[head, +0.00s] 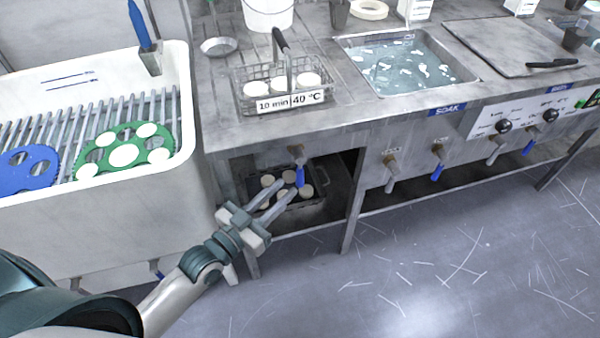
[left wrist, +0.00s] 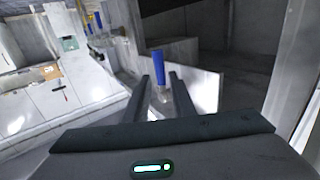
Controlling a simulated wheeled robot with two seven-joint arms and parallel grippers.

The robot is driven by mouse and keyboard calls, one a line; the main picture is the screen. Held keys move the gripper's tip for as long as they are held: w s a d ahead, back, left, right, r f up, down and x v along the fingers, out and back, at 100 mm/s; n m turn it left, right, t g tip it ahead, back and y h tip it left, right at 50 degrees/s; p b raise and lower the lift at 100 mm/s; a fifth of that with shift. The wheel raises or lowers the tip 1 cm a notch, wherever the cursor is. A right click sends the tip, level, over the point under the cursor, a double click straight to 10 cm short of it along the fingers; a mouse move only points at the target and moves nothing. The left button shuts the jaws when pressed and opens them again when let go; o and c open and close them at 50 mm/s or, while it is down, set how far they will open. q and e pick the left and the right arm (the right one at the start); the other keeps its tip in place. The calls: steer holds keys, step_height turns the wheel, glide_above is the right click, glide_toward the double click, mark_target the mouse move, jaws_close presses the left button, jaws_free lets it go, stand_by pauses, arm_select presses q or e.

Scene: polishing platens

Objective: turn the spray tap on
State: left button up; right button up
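A tap with a blue lever (head: 299,174) hangs from the front edge of the bench, below the wire basket; its lever points down. No label on it is readable, so I cannot tell whether it is the spray tap. My left gripper (head: 281,196) is open and empty, its fingers pointing up at this lever from just below and to the left. In the left wrist view the blue lever (left wrist: 158,52) stands beyond the fingertips, roughly in line with the gap between them (left wrist: 160,84). I see no clear contact. My right gripper is not in view.
More taps, some blue-handled (head: 438,164) and some grey (head: 391,178), line the bench front to the right. A basket with pale discs (head: 285,200) sits on the shelf behind my gripper. A white sink (head: 100,210) stands left. The floor (head: 430,270) at right is free.

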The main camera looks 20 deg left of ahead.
mark_target(297, 177)
arm_select(q)
steer(key=x, duration=0.7)
steer(key=shift+w, duration=0.2)
steer(key=shift+c, duration=0.2)
jaws_close()
